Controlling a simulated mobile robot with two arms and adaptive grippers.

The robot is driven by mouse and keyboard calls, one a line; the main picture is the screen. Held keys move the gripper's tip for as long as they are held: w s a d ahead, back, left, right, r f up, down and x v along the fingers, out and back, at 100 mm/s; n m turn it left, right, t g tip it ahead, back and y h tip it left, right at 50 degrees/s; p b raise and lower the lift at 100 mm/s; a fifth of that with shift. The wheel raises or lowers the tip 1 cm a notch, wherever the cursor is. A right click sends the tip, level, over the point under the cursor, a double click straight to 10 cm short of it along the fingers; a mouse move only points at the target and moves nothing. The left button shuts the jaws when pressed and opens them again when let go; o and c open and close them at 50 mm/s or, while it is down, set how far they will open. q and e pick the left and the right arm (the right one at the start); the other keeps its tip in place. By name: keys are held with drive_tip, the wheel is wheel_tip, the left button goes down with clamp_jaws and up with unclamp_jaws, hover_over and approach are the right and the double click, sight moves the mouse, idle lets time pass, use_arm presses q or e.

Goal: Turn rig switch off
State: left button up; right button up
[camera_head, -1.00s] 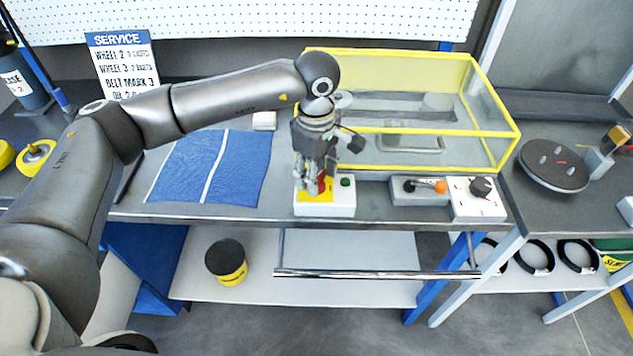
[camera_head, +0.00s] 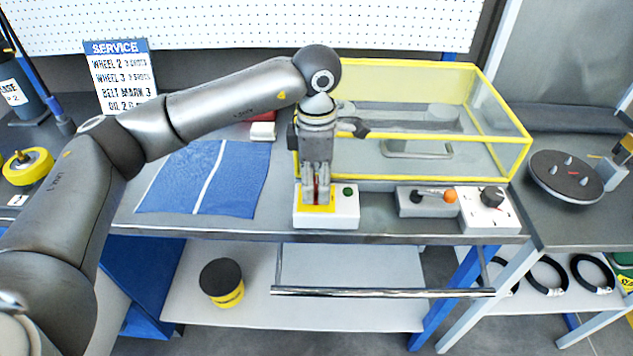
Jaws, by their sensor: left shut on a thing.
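A white switch box (camera_head: 341,214) with a yellow plate (camera_head: 301,208) and a green button (camera_head: 347,192) stands at the table's front edge. My left gripper (camera_head: 317,198) comes straight down onto the yellow plate. Its fingers are shut on a red switch (camera_head: 317,191), of which only a thin strip shows between them. The rest of the red part is hidden, so I cannot tell its setting. My right gripper is not in view.
A yellow-framed clear guard (camera_head: 440,147) stands behind the box. To the right are a grey box with an orange-tipped lever (camera_head: 435,196) and a white box with a black knob (camera_head: 491,196). A blue cloth (camera_head: 238,180) lies to the left.

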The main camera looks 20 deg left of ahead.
sight(316, 185)
use_arm(q)
drive_tip(key=shift+r, duration=0.1)
idle(0.3)
drive_tip(key=o, duration=1)
wheel_tip(316, 185, up, 12)
idle(0.3)
